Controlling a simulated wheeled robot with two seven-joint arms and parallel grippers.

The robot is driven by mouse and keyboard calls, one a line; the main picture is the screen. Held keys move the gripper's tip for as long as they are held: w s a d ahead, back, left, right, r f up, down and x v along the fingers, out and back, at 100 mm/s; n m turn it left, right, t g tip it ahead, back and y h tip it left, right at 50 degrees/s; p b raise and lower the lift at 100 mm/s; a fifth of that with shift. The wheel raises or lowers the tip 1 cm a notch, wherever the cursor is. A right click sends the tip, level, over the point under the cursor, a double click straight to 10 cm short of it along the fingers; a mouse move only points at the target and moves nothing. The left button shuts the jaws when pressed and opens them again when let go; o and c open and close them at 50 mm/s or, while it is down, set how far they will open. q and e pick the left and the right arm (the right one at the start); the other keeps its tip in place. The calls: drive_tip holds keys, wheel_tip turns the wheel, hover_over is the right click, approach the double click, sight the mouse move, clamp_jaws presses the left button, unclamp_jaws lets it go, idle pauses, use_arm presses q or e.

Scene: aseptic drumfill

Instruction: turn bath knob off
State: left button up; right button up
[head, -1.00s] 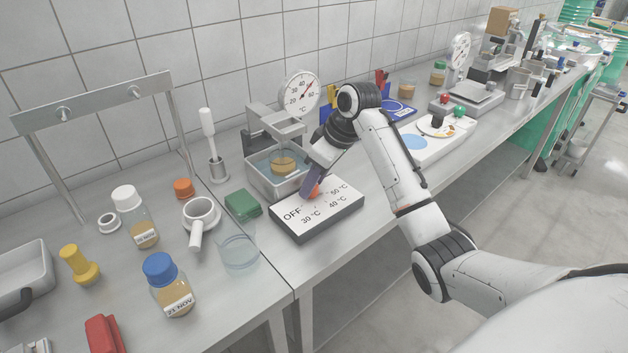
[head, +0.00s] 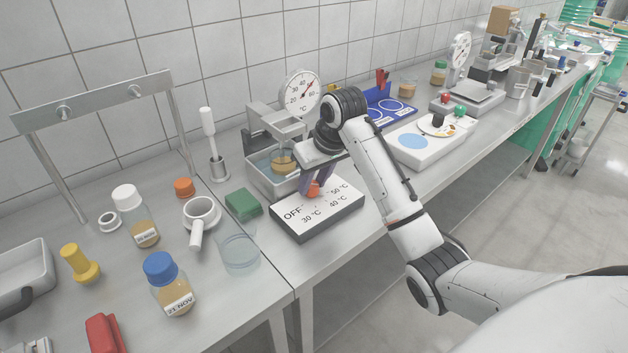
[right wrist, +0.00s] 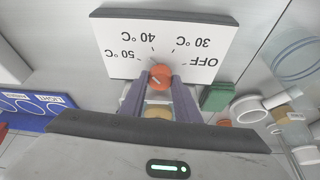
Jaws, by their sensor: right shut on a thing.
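The bath knob (right wrist: 161,76) is a small orange-red round knob on a white control panel (head: 322,218) marked OFF, 30 °C, 40 °C and 50 °C. In the right wrist view its pale pointer line slants, and I cannot tell for sure which mark it points to. My right gripper (head: 311,189) is shut on the knob, with one finger on each side of it; the fingers also show in the right wrist view. The water bath (head: 262,183) with a jar in it stands just behind the panel. My left gripper is not in view.
A dial thermometer (head: 301,92) stands above the bath. A green block (head: 243,204) and a clear beaker (head: 238,253) are left of the panel. Bottles and a white mortar (head: 201,214) stand further left. A white tray (head: 430,146) lies to the right.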

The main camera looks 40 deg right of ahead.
drive_tip(key=m, duration=0.2)
drive_tip(key=m+h, duration=0.1)
drive_tip(key=shift+w+a+r+m+h, duration=0.1)
drive_tip(key=shift+a+m+h, duration=0.1)
drive_tip(key=shift+m+h, duration=0.15)
drive_tip(key=m+h, duration=0.1)
drive_tip(key=m, duration=0.2)
drive_tip(key=shift+a+m+g, duration=0.15)
drive_tip(key=shift+m+g, duration=0.2)
drive_tip(key=shift+g, duration=0.05)
drive_tip(key=m+g+h, duration=0.1)
drive_tip(key=m, duration=0.2)
drive_tip(key=shift+w, duration=0.15)
drive_tip(key=shift+w+m+g+h, duration=0.1)
drive_tip(key=shift+m+g+h, duration=0.35)
drive_tip(key=shift+m, duration=1.25)
drive_tip(key=o, duration=1)
drive_tip(key=shift+o, duration=0.2)
drive_tip(key=shift+a+r, duration=0.1)
